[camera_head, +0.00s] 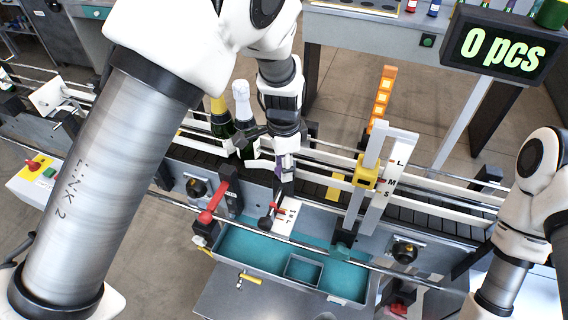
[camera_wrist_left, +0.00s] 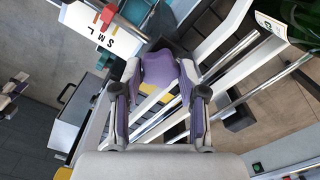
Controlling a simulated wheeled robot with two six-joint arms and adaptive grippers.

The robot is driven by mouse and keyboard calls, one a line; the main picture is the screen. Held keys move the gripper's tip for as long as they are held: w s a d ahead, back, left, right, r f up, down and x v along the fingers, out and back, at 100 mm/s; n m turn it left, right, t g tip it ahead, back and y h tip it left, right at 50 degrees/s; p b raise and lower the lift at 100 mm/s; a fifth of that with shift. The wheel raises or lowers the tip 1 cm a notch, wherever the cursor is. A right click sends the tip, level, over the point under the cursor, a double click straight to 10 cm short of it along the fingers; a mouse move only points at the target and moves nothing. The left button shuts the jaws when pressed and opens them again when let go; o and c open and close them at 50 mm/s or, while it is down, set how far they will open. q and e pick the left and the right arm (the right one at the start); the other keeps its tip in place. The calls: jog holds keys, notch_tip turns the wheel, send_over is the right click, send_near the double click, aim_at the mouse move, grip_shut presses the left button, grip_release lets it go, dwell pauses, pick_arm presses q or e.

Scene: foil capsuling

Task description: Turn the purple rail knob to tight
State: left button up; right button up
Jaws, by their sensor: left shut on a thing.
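The purple rail knob (camera_wrist_left: 160,68) is in the wrist view, between the two fingertips of my left gripper (camera_wrist_left: 160,84). The fingers are shut on its sides. In the head view my left gripper (camera_head: 284,170) reaches down over the conveyor rails, and the knob is mostly hidden by the gripper and arm. A white S, M, L scale plate (camera_head: 287,213) is just below the gripper; it also shows in the wrist view (camera_wrist_left: 100,38), with a red pointer (camera_wrist_left: 107,14) over it. My right arm is at the right edge, and its gripper is out of frame.
Bottles (camera_head: 241,105) stand on the conveyor left of the gripper. A red-handled lever (camera_head: 212,205) is left of the scale plate. A teal tray (camera_head: 255,245) lies in front. A second S, M, L scale (camera_head: 390,178) with a yellow slider (camera_head: 366,177) rises to the right. The display (camera_head: 503,50) reads 0 pcs.

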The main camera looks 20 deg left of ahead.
pick_arm(q)
jog(key=shift+s+f, duration=0.1)
jog(key=shift+f, duration=0.05)
jog(key=o, duration=1.1)
jog(key=shift+o, duration=0.2)
notch_tip(320, 180, up, 12)
